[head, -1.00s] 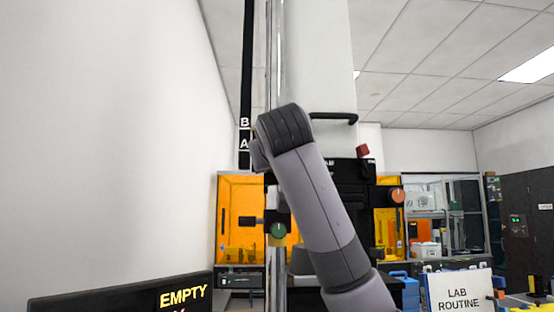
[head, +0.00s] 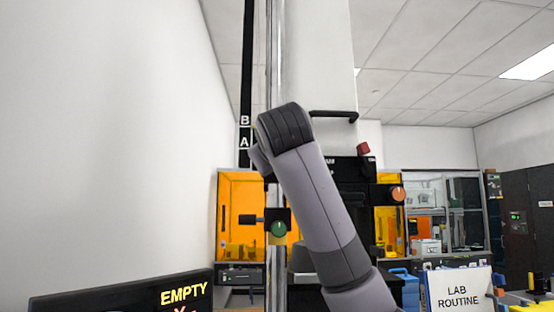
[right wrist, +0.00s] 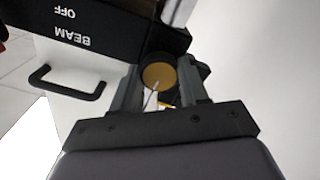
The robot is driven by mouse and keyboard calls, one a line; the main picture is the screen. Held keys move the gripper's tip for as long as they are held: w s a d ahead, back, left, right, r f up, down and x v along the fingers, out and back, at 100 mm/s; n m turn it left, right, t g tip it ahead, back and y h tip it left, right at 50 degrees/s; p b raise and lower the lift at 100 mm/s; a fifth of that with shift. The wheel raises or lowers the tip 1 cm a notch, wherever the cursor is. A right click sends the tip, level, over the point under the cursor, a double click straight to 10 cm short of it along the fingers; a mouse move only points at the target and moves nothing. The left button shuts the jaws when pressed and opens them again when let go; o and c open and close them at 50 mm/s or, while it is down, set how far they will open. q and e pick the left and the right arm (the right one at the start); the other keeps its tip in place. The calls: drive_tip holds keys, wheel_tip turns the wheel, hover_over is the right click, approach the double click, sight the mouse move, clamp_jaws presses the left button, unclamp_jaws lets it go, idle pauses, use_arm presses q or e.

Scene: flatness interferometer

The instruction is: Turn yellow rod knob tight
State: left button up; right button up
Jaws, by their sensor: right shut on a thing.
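The yellow rod knob (right wrist: 159,76), a round yellow face with a dark rim, shows in the right wrist view. My right gripper (right wrist: 162,88) is shut on it, with one finger on each side of the rim. A thin pale line crosses the lower part of the yellow face. In the head view my right arm rises from the lower right, and its grey end hides the knob and the gripper beside the vertical metal rod (head: 273,80). My left gripper is not in view.
A green knob (head: 278,230) sits lower on the rod, and an orange knob (head: 398,194) is to the right. A black handle (head: 335,114) stands out behind my arm. A display (head: 120,297) reads EMPTY at lower left. A LAB ROUTINE sign (head: 459,291) stands at lower right.

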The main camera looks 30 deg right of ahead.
drive_tip(key=o, duration=1.1)
drive_tip(key=shift+c, duration=0.2)
drive_tip(key=b+v, duration=0.2)
drive_tip(key=v, duration=0.5)
drive_tip(key=shift+b, duration=0.4)
drive_tip(key=shift+s, duration=0.1)
